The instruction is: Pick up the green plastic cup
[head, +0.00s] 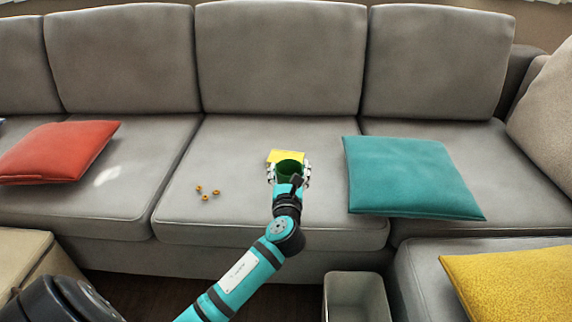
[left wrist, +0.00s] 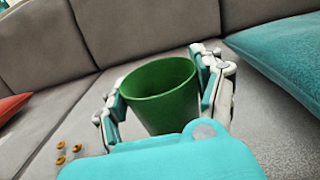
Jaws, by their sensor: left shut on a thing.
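The green plastic cup (head: 289,170) is over the middle seat cushion of the grey sofa in the head view. It is also large in the centre of the left wrist view (left wrist: 163,95), with its open rim upward and slightly tilted. My left gripper (head: 289,174) is shut on the cup, with one finger on each side of it. In the left wrist view the gripper (left wrist: 162,105) hides the cup's lower part. I cannot tell whether the cup's base touches the cushion. My right gripper is not in view.
A yellow flat item (head: 286,156) lies just behind the cup. Several small orange-brown pieces (head: 207,192) lie left of it. A teal pillow (head: 409,176) is to the right, a red pillow (head: 55,151) far left. A grey bin (head: 356,297) stands in front of the sofa.

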